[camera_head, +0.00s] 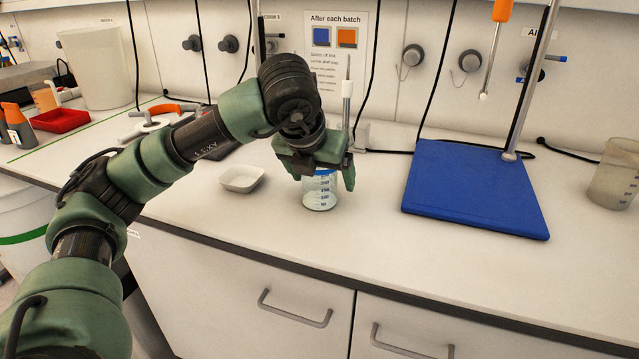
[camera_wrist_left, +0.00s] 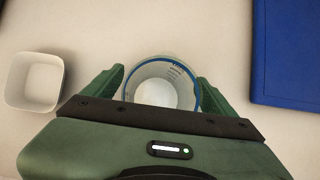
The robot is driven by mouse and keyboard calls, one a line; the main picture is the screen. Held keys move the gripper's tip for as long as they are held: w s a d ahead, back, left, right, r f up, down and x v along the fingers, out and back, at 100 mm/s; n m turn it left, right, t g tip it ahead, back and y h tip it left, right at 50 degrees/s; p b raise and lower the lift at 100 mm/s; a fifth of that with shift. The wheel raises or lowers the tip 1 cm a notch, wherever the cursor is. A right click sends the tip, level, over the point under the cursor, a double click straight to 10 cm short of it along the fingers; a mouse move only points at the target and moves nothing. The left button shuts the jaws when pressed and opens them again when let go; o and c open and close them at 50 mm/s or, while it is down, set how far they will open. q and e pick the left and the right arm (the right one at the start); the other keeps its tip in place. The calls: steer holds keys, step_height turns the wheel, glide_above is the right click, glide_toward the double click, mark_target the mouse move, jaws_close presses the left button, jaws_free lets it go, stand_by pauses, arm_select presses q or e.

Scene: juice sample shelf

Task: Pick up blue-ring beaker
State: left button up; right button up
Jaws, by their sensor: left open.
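The blue-ring beaker (camera_head: 320,190) stands upright on the white bench, a clear glass with blue graduation marks. In the left wrist view its blue-ringed rim (camera_wrist_left: 162,84) shows from above, and the beaker looks empty. My left gripper (camera_head: 322,180) is directly over the beaker, pointing down. Its jaws are open, with one green finger on each side of the beaker, as the left wrist view also shows (camera_wrist_left: 162,88). Whether the fingers touch the glass cannot be told. The gripper hides the beaker's upper part in the head view. My right gripper is not in view.
A small white dish (camera_head: 241,179) sits just left of the beaker. A cloudy beaker (camera_head: 614,175) stands far right. A red tray (camera_head: 60,121) and a large translucent bucket (camera_head: 98,68) are at back left.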

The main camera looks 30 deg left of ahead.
arm_select(q)
steer(key=shift+w+f, duration=0.15)
steer(key=shift+f, duration=0.1)
steer(key=c, duration=1.8)
steer(key=shift+r, duration=0.1)
steer(key=shift+r, duration=0.15)
